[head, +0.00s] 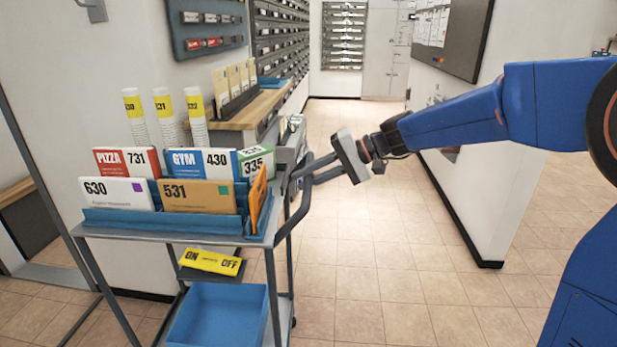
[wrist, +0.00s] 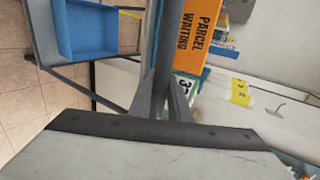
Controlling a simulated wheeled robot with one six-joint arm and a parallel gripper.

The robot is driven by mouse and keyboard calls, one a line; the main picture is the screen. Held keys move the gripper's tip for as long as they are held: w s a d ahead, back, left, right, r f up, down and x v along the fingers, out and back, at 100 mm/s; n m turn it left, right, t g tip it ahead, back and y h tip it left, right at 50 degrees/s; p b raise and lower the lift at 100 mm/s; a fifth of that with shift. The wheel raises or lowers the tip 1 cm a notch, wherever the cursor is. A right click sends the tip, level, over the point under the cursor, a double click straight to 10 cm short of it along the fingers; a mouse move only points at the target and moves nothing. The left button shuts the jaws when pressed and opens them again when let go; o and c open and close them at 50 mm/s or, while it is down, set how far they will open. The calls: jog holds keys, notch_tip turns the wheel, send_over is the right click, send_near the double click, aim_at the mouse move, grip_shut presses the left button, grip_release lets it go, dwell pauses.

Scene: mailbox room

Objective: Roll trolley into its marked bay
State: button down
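The trolley (head: 150,236) stands at the left in the head view, a grey frame with a blue tray of numbered envelopes on top. A blue bin (head: 218,310) sits on its lower level; it also shows in the wrist view (wrist: 98,35). A yellow ON/OFF plate (head: 210,262) sits below the top tray. The dark trolley handle (head: 303,200) rises at the trolley's right end. My gripper (head: 303,177) reaches it from the right, with its fingers closed around the handle bar in the wrist view (wrist: 163,95). No marked bay can be made out.
A counter (head: 250,108) with upright folders stands behind the trolley along the left wall. Paper cup stacks (head: 163,115) rise behind the envelopes. A white partition (head: 490,190) stands at the right. Tiled floor (head: 385,270) is clear between trolley and partition, continuing down the corridor.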

jog(key=shift+s+a, duration=0.1)
jog(key=shift+a, duration=7.9)
jog(key=shift+s+a, duration=0.2)
jog(key=shift+a, duration=7.9)
jog(key=shift+s+a, duration=0.15)
jog(key=shift+a, duration=7.75)
jog(key=shift+a, duration=1.45)
